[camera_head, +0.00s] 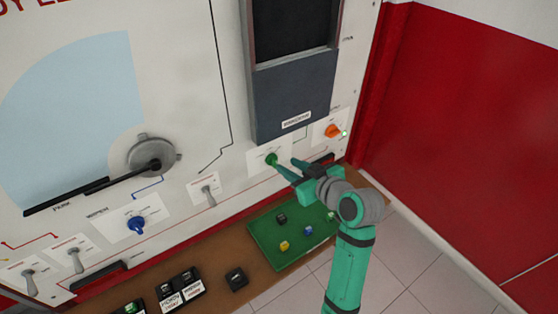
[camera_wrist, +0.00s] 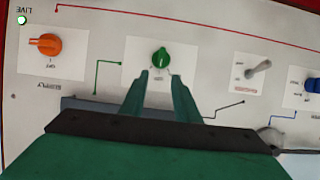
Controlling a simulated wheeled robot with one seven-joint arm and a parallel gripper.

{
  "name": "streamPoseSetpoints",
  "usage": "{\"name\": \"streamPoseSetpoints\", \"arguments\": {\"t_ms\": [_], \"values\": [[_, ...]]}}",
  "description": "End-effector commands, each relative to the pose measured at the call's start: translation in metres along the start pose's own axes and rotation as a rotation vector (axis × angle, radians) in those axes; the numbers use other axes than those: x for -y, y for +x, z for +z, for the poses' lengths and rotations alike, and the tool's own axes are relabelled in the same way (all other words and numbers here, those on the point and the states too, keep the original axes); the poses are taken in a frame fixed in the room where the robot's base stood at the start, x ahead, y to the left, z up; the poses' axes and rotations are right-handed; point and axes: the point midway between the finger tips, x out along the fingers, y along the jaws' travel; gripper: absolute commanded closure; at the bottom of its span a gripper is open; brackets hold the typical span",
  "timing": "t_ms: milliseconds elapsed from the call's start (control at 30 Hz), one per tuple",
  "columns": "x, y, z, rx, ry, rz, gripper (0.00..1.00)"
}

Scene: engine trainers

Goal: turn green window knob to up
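The green knob (camera_head: 271,159) sits on a white label plate on the upright panel, below the dark window unit (camera_head: 292,95). In the wrist view the green knob (camera_wrist: 160,58) is just beyond my fingertips, with a pale pointer mark on its face. My gripper (camera_head: 283,166) reaches the panel from the lower right, close to the knob. In the wrist view my gripper (camera_wrist: 160,75) has its two green fingers apart with an empty gap, one to each side of the knob's lower edge. I cannot tell whether a finger touches it.
An orange knob (camera_head: 333,131) with a lit green lamp is right of the green knob. A toggle switch (camera_head: 208,193) and a blue knob (camera_head: 136,224) are to the left. Below, a green tray (camera_head: 262,238) with small cubes rests on the brown ledge (camera_head: 222,290).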

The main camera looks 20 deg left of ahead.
Motion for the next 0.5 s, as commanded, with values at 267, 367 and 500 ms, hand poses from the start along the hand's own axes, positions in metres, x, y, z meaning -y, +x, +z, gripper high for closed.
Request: {"name": "streamPoseSetpoints", "arguments": {"t_ms": [267,367,500], "values": [[0.001,0.046,0.000,0.000,-0.001,-0.001,0.71],[0.000,0.057,0.000,0.000,0.000,0.000,0.71],[0.000,0.065,0.000,0.000,0.000,0.000,0.71]]}}
